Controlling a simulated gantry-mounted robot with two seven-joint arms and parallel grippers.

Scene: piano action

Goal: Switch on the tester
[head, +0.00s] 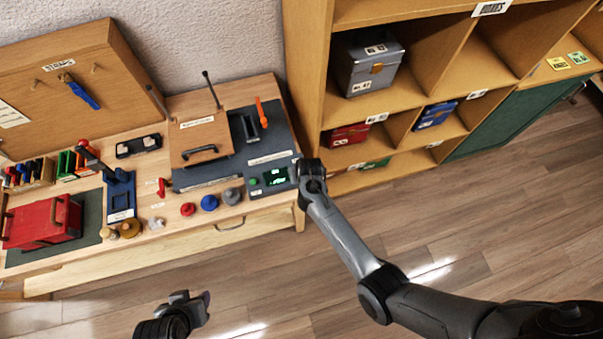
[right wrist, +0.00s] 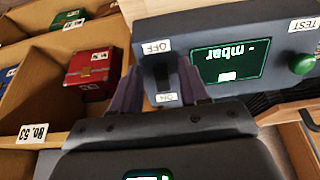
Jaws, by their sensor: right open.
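The tester (head: 270,179) is a dark blue-grey box at the bench's right front corner. In the right wrist view its lit green display (right wrist: 231,62) reads "- mbar", upside down. A dark rocker switch (right wrist: 162,76) sits beside it between OFF and ON labels; I cannot tell which side is pressed. A green button (right wrist: 302,64) marked TEST is at the far right. My right gripper (right wrist: 162,90) is open, its fingers on either side of the switch; I cannot tell whether they touch it. My left gripper (head: 192,303) hangs over the floor, its jaws unclear.
A wooden-lidded box (head: 201,138) and red, blue and grey knobs (head: 209,202) stand left of the tester. A red case (head: 42,223) is at the bench's left. A shelf unit (head: 304,60) with boxes stands close at right. The floor in front is clear.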

